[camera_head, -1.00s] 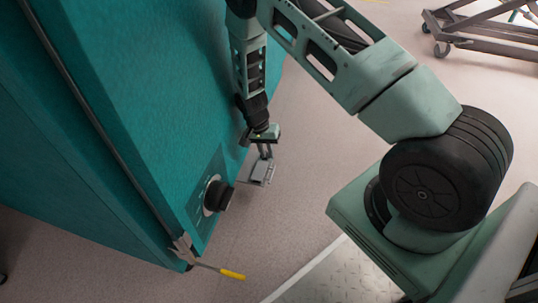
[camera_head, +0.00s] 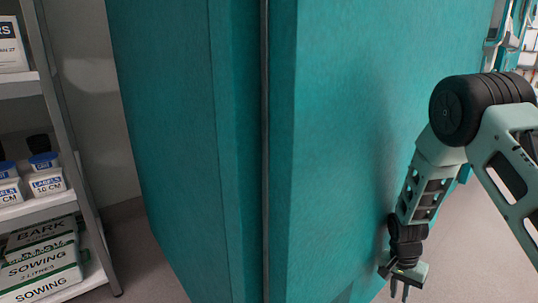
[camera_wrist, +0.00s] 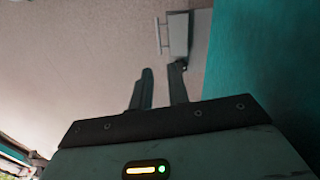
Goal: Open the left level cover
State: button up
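My gripper (camera_wrist: 162,72) points down beside the teal chamber. Its two dark fingers are apart with nothing between them, so it is open. It also shows low at the right in the head view (camera_head: 399,290). A small grey box-like piece with a thin bar handle (camera_wrist: 178,36) juts out beside the teal wall, beyond the fingertips in the wrist view. It may be the level cover, but I cannot tell for sure. It is not visible in the head view now.
The large teal chamber (camera_head: 340,130) fills the middle of the head view, with a vertical seam near its corner. A shelf rack (camera_head: 62,130) with tubs and bags stands at the left. Pale floor (camera_wrist: 80,70) lies open beside the chamber in the wrist view.

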jog(key=s+a+r+n+t, duration=0.1)
jog(key=s+r+n, duration=0.25)
jog(key=r, duration=0.45)
jog(key=s+a+r+n+t+y, duration=0.1)
jog(key=s+a+r+n+t, duration=0.1)
jog(key=s+r, duration=0.45)
jog(key=s+a+r+n+t, duration=0.1)
jog(key=s+r+n, duration=0.2)
jog(key=r, duration=0.7)
jog(key=s+a+r+n+g+p, duration=0.1)
jog(key=s+a+r+n+p, duration=0.25)
jog(key=s+a, duration=0.45)
jog(key=s+a+r+n+g+p, duration=0.25)
jog(key=s+a+r+n, duration=0.35)
jog(key=a, duration=0.5)
notch_tip(320, 180, up, 36)
jog(key=m+p, duration=0.1)
jog(key=p, duration=3.6)
jog(key=shift+d+f+t+y, duration=0.2)
jog(key=shift+d+t+y, duration=0.1)
jog(key=shift+d+t, duration=0.05)
jog(key=shift+r+p, duration=0.15)
jog(key=shift+p, duration=0.2)
grip_shut()
